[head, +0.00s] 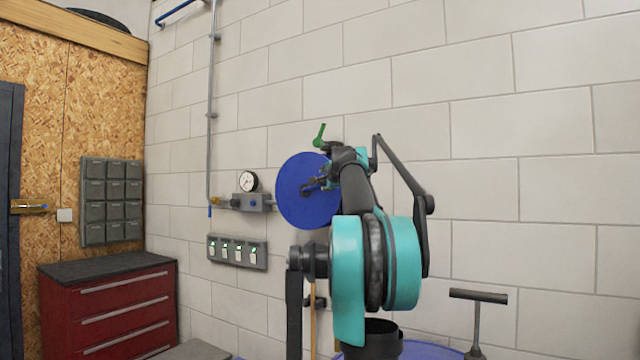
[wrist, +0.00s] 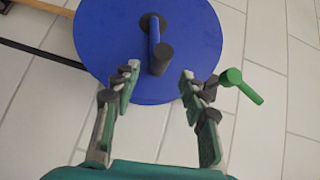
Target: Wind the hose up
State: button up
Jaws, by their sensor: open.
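The blue reel disc (head: 302,205) stands on the block wall in the head view, partly hidden by my arm. In the wrist view the disc (wrist: 105,40) fills the upper middle, with a blue crank arm (wrist: 154,35) ending in a dark grey handle (wrist: 161,60). My gripper (wrist: 159,79) is open and empty, its fingertips to either side of and just below the handle in the picture. I cannot tell whether they touch it. A black strip (wrist: 40,55) runs left of the disc; I cannot tell whether it is the hose.
A green lever (wrist: 240,86) sits close beside the right finger; it shows above the disc in the head view (head: 319,135). A pressure gauge (head: 248,181), a switch panel (head: 238,252) and a red drawer cabinet (head: 110,308) stand left. A T-shaped handle (head: 478,297) stands at right.

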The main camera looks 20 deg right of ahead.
aim_at(322, 181)
jog(key=shift+w+d+f, duration=0.1)
jog(key=shift+w+d, duration=0.05)
jog(key=shift+w, duration=1.05)
jog(key=shift+w+d+f, duration=0.15)
jog(key=shift+w, duration=1)
jog(key=shift+w+d+f, duration=0.1)
jog(key=shift+w+d, duration=0.05)
jog(key=shift+w, duration=1.05)
jog(key=shift+c, duration=0.5)
grip_shut()
